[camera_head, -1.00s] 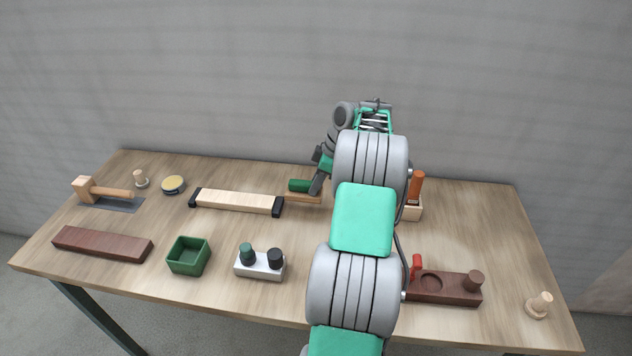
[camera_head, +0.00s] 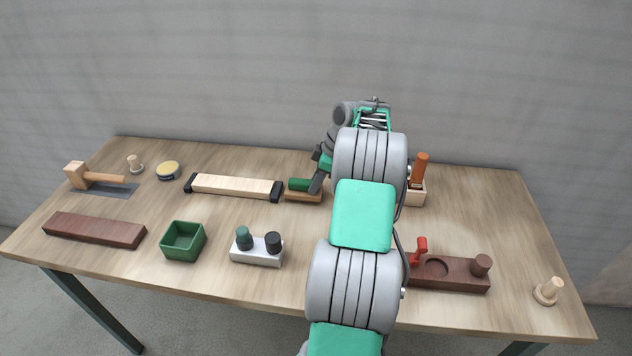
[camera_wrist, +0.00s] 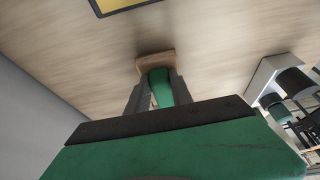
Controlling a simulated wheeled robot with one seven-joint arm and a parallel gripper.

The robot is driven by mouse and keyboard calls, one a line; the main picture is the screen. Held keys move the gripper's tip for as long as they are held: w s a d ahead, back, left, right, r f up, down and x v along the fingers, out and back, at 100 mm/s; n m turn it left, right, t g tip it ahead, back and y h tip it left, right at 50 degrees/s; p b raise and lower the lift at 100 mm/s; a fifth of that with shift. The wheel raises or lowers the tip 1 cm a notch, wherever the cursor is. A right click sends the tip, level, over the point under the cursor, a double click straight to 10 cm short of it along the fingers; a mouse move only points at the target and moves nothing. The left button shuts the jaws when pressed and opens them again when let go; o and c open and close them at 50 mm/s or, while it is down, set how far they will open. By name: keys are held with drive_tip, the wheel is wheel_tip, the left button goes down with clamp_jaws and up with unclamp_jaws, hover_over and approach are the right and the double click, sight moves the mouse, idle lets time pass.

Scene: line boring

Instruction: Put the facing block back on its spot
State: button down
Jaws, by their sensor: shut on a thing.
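The facing block appears to be a wooden block (camera_head: 303,197) with a green rounded grip (camera_head: 299,184). In the head view it is at the back middle of the bench, just right of a long pale bar's black end. My gripper (camera_wrist: 160,92) is shut on the green grip (camera_wrist: 160,86), with the wooden part (camera_wrist: 155,64) beyond the fingertips. I cannot tell whether the block touches the bench. A yellow patch with a dark border (camera_wrist: 122,5) shows at the top edge of the wrist view. My arm hides part of the bench in the head view.
The pale bar with black ends (camera_head: 233,187) lies close on the left. A wooden holder (camera_head: 416,196) with an orange handle stands right of my arm. A green box (camera_head: 183,242), a white two-knob block (camera_head: 257,252) and a dark brown fixture (camera_head: 452,274) are nearer the front.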

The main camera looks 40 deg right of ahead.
drive_tip(key=shift+f, duration=0.1)
idle(0.5)
drive_tip(key=shift+f+b, duration=0.5)
drive_tip(key=shift+b, duration=0.1)
drive_tip(key=c, duration=1.1)
unclamp_jaws()
drive_tip(key=shift+o, duration=0.7)
drive_tip(key=shift+s, duration=0.1)
drive_tip(key=o, duration=1)
drive_tip(key=shift+c, duration=0.2)
drive_tip(key=p+v, duration=0.7)
drive_tip(key=v, duration=0.2)
